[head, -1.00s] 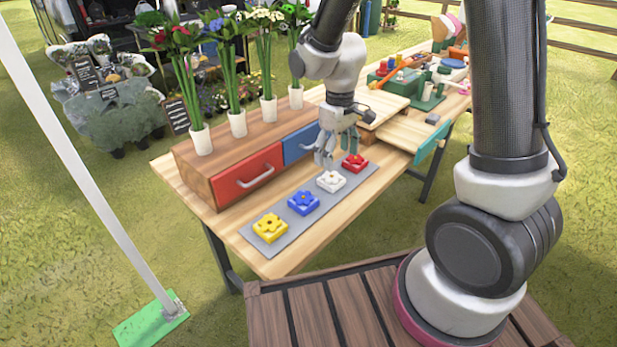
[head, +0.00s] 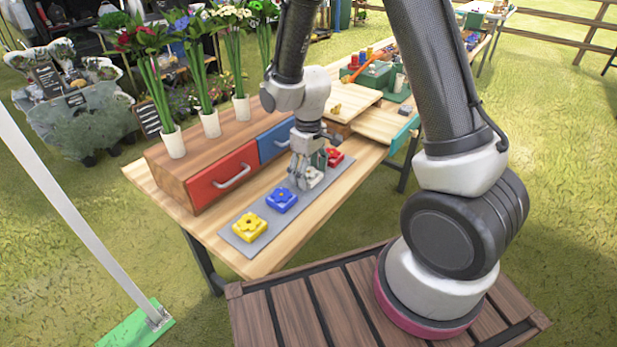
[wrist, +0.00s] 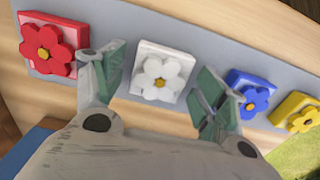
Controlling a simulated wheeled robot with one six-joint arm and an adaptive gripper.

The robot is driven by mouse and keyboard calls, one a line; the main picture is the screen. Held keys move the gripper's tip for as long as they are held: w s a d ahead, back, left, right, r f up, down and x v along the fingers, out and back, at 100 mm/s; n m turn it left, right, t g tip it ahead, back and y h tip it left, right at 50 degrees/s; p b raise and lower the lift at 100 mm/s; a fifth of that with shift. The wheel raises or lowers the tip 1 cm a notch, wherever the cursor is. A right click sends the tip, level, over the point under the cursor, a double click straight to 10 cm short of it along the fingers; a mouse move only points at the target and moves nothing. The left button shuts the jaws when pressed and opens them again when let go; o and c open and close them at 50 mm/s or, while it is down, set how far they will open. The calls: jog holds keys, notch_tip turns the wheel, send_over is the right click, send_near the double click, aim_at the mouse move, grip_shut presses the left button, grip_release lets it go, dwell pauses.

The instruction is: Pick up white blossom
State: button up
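In the head view the white blossom (head: 310,177) is partly hidden by my gripper (head: 306,182). My gripper (wrist: 158,88) is open, with one finger to each side of the white blossom in the wrist view. I cannot tell whether a finger touches it.
The yellow blossom (head: 250,227) sits at the mat's near end. A wooden drawer unit with a red drawer (head: 222,178) and a blue drawer (head: 274,141) stands behind the mat. White vases (head: 174,144) with flowers stand on top. A wooden board (head: 385,122) lies beyond.

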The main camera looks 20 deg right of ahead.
jog(key=c, duration=0.7)
jog(key=shift+c, duration=0.2)
jog(key=shift+r, duration=0.1)
